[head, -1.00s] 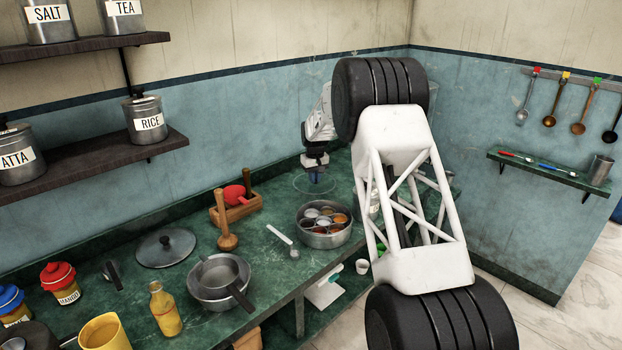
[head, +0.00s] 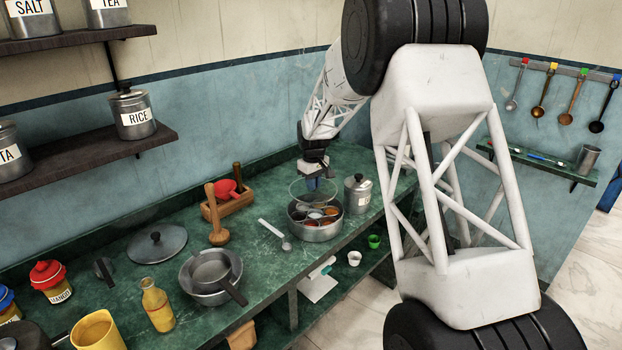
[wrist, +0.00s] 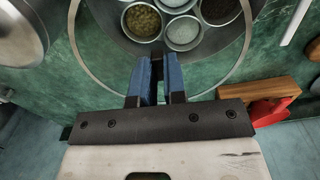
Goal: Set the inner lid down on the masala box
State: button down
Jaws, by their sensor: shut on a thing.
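The inner lid is a clear disc with a thin metal rim (head: 316,202); its rim also curves through the wrist view (wrist: 82,60). My gripper (head: 316,184) is shut on the inner lid and holds it about level, a little above the masala box. In the wrist view the blue fingers (wrist: 157,85) come together near the middle of the disc; what they pinch is mostly hidden. The masala box (head: 318,236) is a round steel tin, open, with several small spice cups. In the wrist view the box (wrist: 108,33) lies toward the top, so the lid looks off-centre from it.
A lidded steel canister (head: 357,194) stands just right of the box. A long-handled spoon (head: 272,230) lies to its left. A wooden holder (head: 231,207) with a red item stands behind left, beside a wooden masher (head: 217,225). Pans (head: 207,282) sit further left.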

aim_at(315, 197)
jog(key=shift+n, duration=0.5)
jog(key=shift+s+d+r, duration=0.1)
jog(key=shift+s, duration=0.7)
jog(key=shift+s+d+r, duration=0.15)
jog(key=shift+s, duration=0.7)
jog(key=shift+s+d+r, duration=0.1)
jog(key=shift+s, duration=0.7)
jog(key=shift+f, duration=0.25)
jog(key=shift+f, duration=2.6)
jog(key=shift+f, duration=0.35)
jog(key=c, duration=1.1)
grip_release()
jog(key=shift+r, duration=0.2)
jog(key=shift+r, duration=2.8)
jog(key=shift+r, duration=0.1)
